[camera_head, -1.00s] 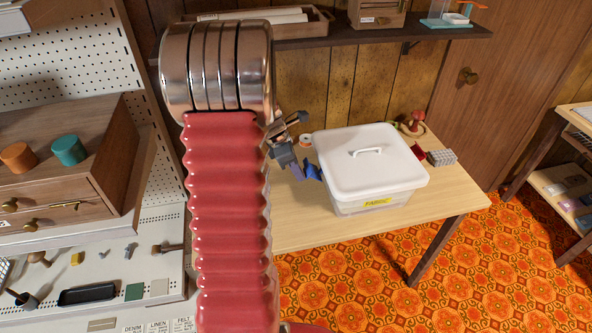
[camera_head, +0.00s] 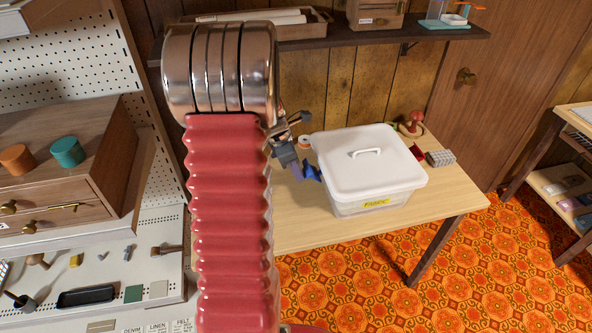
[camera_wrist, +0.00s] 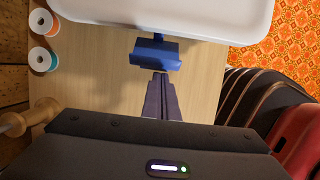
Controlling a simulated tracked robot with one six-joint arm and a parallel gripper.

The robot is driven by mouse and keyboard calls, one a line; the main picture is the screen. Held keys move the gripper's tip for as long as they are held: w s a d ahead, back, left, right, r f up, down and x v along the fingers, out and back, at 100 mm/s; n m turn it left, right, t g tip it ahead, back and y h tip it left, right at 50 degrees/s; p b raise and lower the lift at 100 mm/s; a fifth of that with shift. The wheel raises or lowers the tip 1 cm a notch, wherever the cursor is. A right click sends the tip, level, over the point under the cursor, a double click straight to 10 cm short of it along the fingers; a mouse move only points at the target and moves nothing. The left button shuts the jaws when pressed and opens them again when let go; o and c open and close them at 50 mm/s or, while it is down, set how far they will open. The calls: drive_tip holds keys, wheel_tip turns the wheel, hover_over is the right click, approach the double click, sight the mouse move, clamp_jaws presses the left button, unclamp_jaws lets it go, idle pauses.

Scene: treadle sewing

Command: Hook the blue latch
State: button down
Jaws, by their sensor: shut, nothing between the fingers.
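The blue latch (camera_wrist: 157,54) is on the near side of the white lidded bin (camera_wrist: 200,18) in the wrist view. In the head view the blue latch (camera_head: 312,171) is at the left side of the white bin (camera_head: 372,165), which stands on a wooden table. My gripper (camera_wrist: 161,76) is shut and empty, with its fingertips close to the latch's wide lower part. I cannot tell whether they touch it. In the head view my gripper (camera_head: 299,172) is beside the latch and partly hidden by my arm.
Thread spools (camera_wrist: 40,40) and a wooden knob-like object (camera_wrist: 32,118) are at the left of the wrist view. A pincushion-like red object (camera_head: 415,122) and a grey box (camera_head: 441,158) stand right of the bin. The table front (camera_head: 300,228) is clear.

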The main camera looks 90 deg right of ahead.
drive_tip(key=shift+r, duration=0.3)
idle(0.5)
drive_tip(key=shift+r, duration=0.6)
drive_tip(key=w+a+f, duration=0.1)
drive_tip(key=w+f, duration=0.2)
drive_tip(key=d+v, duration=0.1)
drive_tip(key=v, duration=0.9)
drive_tip(key=shift+a, duration=0.5)
drive_tip(key=shift+w+r, duration=0.1)
drive_tip(key=shift+w, duration=0.05)
